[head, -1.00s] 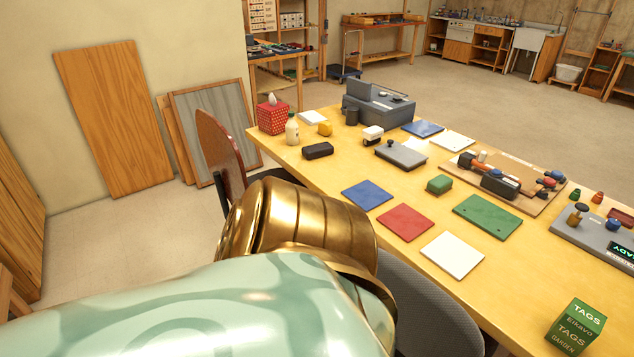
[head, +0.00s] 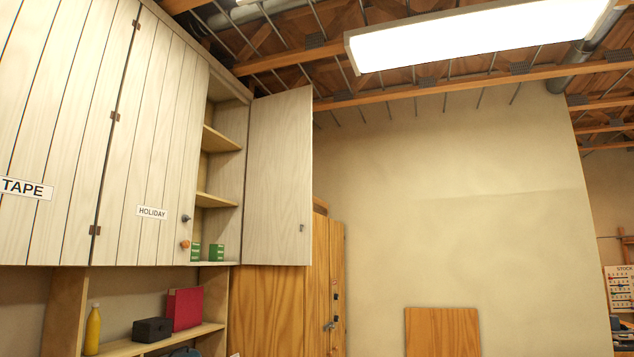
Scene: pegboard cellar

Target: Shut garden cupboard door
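A pale wood wall cupboard stands at the left in the head view. Its rightmost door (head: 280,178) is swung open, and I see a plain face of it with a small knob or latch (head: 302,228) near its lower right edge. No garden label shows on this face. Behind the opening are shelves (head: 220,140), with small green boxes (head: 216,252) on the bottom. Two doors to the left are shut, labelled TAPE (head: 24,188) and HOLIDAY (head: 152,211). Neither of my grippers is in view.
Below the cupboard, a shelf (head: 130,347) holds a yellow bottle (head: 93,330), a black box (head: 152,330) and a red box or binder (head: 185,309). A tall orange-brown wood cabinet (head: 325,270) stands beyond. A wood panel (head: 442,332) leans at the bare wall. A ceiling lamp (head: 480,38) hangs above.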

